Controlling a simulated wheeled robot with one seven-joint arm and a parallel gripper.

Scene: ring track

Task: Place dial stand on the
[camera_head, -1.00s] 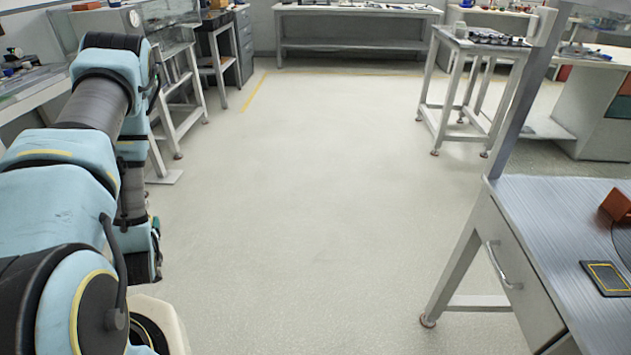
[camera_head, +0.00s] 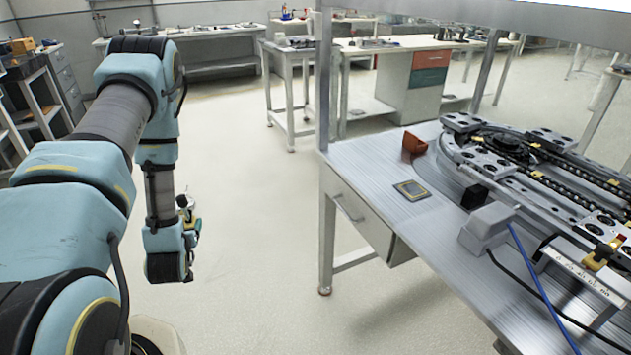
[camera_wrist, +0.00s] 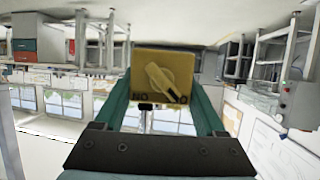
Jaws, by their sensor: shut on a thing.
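My gripper (camera_wrist: 165,98) is shut on the dial stand (camera_wrist: 163,72). In the wrist view the stand is a tan block with a pale knob on its face, between the two green fingers. In the head view my gripper (camera_head: 188,232) hangs low at left over open floor, with a small part of the held thing (camera_head: 184,202) showing; most of it is hidden. A dark square pad with a yellow border (camera_head: 411,190) lies empty on the metal table (camera_head: 370,160) at right, well apart from my gripper.
A ring track (camera_head: 530,165) with rails and carriages fills the table's right part. A red-brown block (camera_head: 414,145) stands behind the pad. A grey box (camera_head: 487,228) with cables is in front. The floor between is clear.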

